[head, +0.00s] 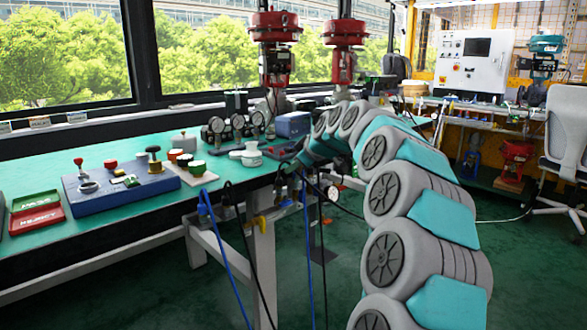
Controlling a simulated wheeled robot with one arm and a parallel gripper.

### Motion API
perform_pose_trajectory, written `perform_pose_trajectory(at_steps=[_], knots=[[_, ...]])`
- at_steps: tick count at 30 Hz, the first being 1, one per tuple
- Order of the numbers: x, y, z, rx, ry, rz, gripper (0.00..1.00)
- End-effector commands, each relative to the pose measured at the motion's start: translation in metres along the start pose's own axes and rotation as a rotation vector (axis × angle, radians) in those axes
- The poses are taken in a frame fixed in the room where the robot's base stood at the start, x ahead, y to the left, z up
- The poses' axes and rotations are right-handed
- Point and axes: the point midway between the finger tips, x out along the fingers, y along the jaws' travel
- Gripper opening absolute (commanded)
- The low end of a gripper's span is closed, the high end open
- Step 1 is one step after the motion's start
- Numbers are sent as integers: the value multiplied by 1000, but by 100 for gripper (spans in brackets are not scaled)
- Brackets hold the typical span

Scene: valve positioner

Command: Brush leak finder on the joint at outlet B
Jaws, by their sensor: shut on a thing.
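My gripper (289,167) is small and dark at the end of my arm, low over the right end of the green bench. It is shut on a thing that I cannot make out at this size. A small white pot (252,154) stands on the bench just left of it. A blue-grey box (292,125) stands behind my gripper, and several round gauges (237,122) stand to its left. Outlet B and its joint cannot be picked out; my arm and the distance hide detail there.
The green bench (130,156) also holds a blue block with knobs (120,190), a tray of coloured caps (196,176), and green and red trays (38,212). Red-topped valve actuators (274,28) stand behind. Blue and black cables (224,262) hang off the front edge.

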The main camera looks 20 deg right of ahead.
Motion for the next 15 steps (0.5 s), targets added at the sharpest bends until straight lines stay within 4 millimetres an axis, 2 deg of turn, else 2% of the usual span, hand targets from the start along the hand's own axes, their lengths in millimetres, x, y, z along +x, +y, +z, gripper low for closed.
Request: perform_pose_trajectory(at_steps=[15], knots=[[-29, -5, -6, -1, 1, 3, 0]])
